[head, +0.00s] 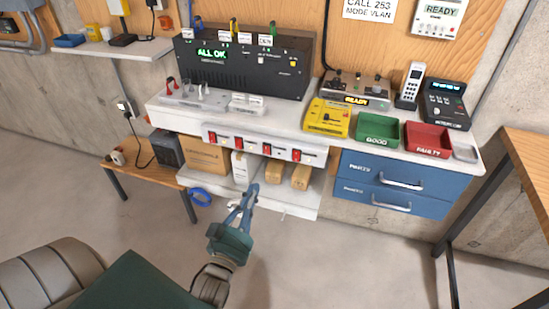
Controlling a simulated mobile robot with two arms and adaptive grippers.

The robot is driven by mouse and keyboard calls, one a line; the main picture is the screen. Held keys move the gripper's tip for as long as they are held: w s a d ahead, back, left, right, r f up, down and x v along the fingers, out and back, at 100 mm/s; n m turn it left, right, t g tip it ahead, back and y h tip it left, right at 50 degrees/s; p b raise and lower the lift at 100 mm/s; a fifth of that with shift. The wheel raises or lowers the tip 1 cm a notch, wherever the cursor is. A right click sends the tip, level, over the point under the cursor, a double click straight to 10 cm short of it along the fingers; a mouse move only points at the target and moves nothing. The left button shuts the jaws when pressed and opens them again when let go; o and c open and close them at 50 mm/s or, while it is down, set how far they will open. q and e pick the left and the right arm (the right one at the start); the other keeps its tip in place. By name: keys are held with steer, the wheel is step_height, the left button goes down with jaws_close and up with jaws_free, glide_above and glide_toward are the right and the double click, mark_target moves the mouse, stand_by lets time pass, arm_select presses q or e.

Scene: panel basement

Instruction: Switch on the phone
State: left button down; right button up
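A white cordless phone handset (411,81) stands upright at the right of the white bench, beside a dark desk unit (445,104) with keys and a lit display. A white switch panel (263,148) with several red switches runs along the bench's front edge. The small labels on it are too small to read. My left gripper (246,196) is in front of and below this panel, apart from the handset. Its blue fingers lie close together in this view, and I cannot tell whether they are shut. My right gripper is out of view.
A black panel (243,67) reading "ALL OK" stands at the back. Boxes fill the lower shelf. A wooden table (531,165) borders the right.

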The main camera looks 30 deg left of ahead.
arm_select(q)
steer(key=p, duration=0.3)
glide_toward(273, 145)
steer(key=x, duration=0.4)
steer(key=shift+w+a+r, duration=0.1)
steer(key=shift+w+r, duration=0.05)
steer(key=shift+w, duration=0.05)
steer(key=shift+x, duration=0.8)
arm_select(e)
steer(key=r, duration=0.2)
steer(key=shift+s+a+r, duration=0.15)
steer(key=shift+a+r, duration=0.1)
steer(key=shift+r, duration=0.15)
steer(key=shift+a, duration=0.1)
arm_select(q)
steer(key=shift+w+r+h+p, duration=0.2)
steer(key=shift+r+h+p, duration=0.15)
steer(key=shift+p, duration=0.7)
steer(key=shift+f, duration=0.3)
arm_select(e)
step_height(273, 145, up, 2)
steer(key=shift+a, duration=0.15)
arm_select(q)
steer(key=shift+g, duration=0.3)
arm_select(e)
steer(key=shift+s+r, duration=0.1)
